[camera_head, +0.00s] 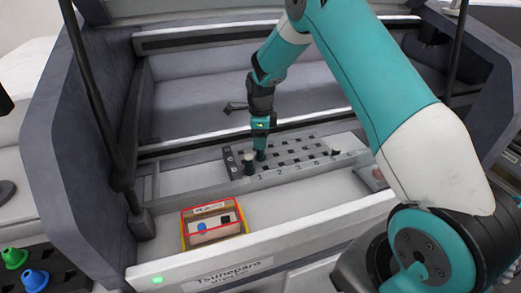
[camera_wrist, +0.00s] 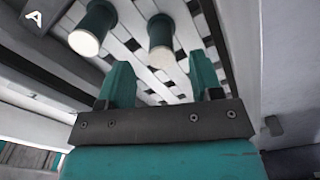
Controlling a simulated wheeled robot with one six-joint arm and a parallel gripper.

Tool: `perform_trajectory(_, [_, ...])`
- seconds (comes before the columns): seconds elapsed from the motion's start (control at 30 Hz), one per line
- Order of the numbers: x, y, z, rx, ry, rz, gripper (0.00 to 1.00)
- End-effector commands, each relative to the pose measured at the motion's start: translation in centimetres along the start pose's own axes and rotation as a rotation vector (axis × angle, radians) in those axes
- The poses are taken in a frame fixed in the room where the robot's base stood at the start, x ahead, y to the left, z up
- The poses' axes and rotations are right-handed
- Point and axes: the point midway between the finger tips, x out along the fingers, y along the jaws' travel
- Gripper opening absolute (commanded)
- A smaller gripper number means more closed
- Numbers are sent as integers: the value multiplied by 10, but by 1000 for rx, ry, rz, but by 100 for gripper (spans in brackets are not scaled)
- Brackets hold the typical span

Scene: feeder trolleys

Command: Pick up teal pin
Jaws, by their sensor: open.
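Two dark teal pins with pale round ends stand in the slotted rack. In the wrist view one pin (camera_wrist: 160,42) shows between and beyond my fingertips, and the other pin (camera_wrist: 92,28) is to its left, outside the fingers. In the head view the left pin (camera_head: 249,165) stands at the rack's left end, and the other pin (camera_head: 261,155) is just below my gripper (camera_head: 260,142), partly merged with it in colour. My gripper (camera_wrist: 159,64) is open, with its two teal fingers apart. I cannot tell whether a finger touches the pin.
The slotted rack (camera_head: 290,170) lies in the trolley, with a small pale piece (camera_head: 336,152) at its right. A small box (camera_head: 214,238) with a blue knob and a black piece sits in front. Green (camera_head: 14,258) and blue (camera_head: 35,278) knobs are at lower left. Trolley walls flank the arm.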

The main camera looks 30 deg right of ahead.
Motion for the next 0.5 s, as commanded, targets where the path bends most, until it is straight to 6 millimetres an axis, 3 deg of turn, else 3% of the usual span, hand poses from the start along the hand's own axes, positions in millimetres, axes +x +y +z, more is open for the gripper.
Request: perform_trajectory(0.5, [54,-2,0,2,0,1,59])
